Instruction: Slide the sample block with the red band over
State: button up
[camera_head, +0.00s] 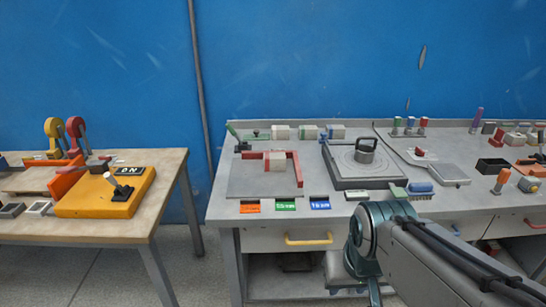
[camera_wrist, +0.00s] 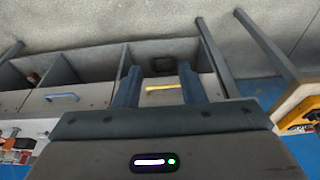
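The blocks are too small for me to tell which has the red band. My gripper (camera_wrist: 159,80) shows two fingers well apart and nothing between them in the wrist view. It hangs in front of the bench, away from the blocks; its fingertips are not visible in the head view.
Orange, green and blue labels (camera_head: 285,204) lie along the front edge. A round lidded device (camera_head: 362,165) and a blue brush (camera_head: 420,190) are to the right. A yellow drawer handle (camera_head: 308,239) sticks out below. A wooden table (camera_head: 100,228) stands left, across a gap.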

aim_at(272, 162)
jog(key=u, duration=0.7)
jog(key=i, duration=1.4)
jog(key=z, duration=0.7)
